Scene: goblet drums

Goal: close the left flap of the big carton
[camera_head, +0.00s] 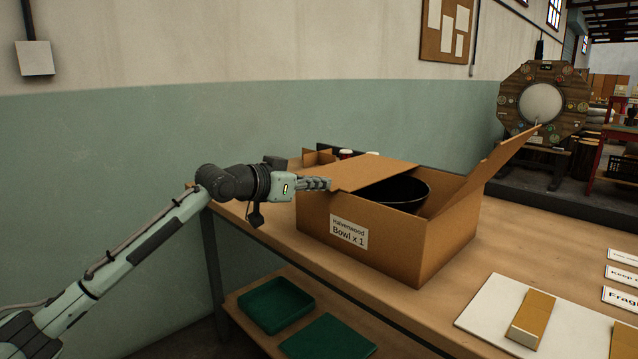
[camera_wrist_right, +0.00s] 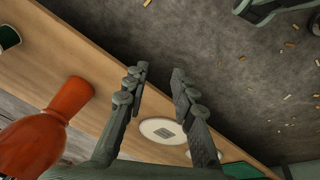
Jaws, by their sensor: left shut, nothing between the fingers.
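The big carton (camera_head: 375,240) stands on the workbench in the head view, with a label reading "Bowl x 1". Its left flap (camera_head: 365,172) lies nearly level over the left part of the opening. Its right flap (camera_head: 495,165) stands up, slanting outward to the right. A dark bowl (camera_head: 402,192) shows inside, partly hidden by the left flap. My left gripper (camera_head: 326,184) is shut and empty at the left flap's outer left edge; I cannot tell whether it touches. My right gripper (camera_wrist_right: 160,72) is open and empty in the right wrist view.
A white board with a tan block (camera_head: 531,318) and printed labels (camera_head: 622,272) lie right of the carton. Green trays (camera_head: 276,304) sit on the lower shelf. In the wrist view, an orange object (camera_wrist_right: 45,135) and a white disc (camera_wrist_right: 163,130) are near the right gripper.

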